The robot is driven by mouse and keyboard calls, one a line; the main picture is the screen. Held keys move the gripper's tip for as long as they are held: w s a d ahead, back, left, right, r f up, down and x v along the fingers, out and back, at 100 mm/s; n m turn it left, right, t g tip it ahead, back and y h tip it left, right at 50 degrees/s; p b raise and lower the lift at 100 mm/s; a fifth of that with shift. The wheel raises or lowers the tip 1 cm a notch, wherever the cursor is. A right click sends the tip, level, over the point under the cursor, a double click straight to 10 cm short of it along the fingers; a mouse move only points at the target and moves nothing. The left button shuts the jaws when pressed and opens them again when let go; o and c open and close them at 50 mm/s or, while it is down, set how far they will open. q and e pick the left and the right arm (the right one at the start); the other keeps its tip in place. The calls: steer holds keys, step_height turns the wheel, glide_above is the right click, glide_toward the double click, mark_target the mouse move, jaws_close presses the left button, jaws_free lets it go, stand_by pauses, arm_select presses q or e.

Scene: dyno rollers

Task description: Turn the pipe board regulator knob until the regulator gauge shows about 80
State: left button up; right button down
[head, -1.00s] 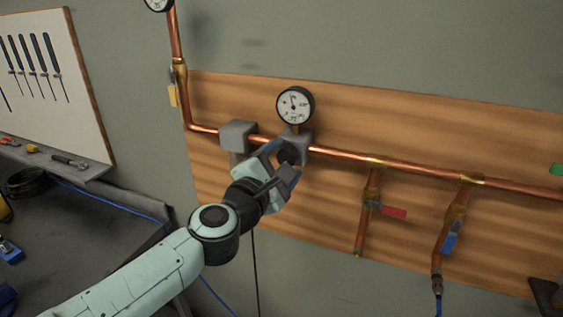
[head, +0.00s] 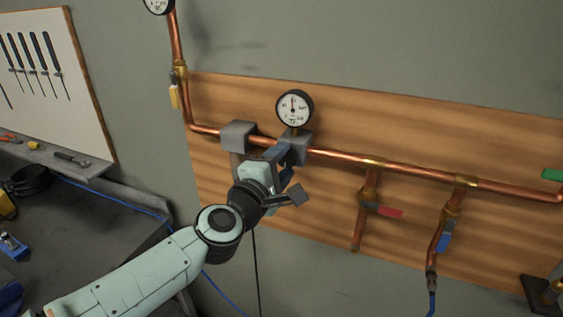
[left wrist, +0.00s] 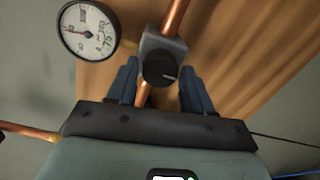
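The regulator knob (left wrist: 158,73) is black and round with a pale mark, on a grey block (head: 297,143) on the copper pipe. In the head view my left gripper (head: 285,165) reaches the block and hides the knob. The regulator gauge (head: 294,107) is above the block, its needle pointing roughly straight up; its digits are too small to read. It also shows, tilted, in the left wrist view (left wrist: 87,29). My right gripper is not in view.
The wooden board (head: 430,135) carries the copper pipe, a second grey block (head: 238,136), a red-handled valve (head: 387,211) and a blue-handled valve (head: 445,236). Another gauge (head: 158,4) is at the upper left. A dark bench (head: 85,240) stands at the left.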

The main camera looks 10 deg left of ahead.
arm_select(q)
steer(key=shift+o, duration=0.9)
steer(key=v, duration=1.3)
steer(key=shift+s, duration=0.25)
stand_by(0.4)
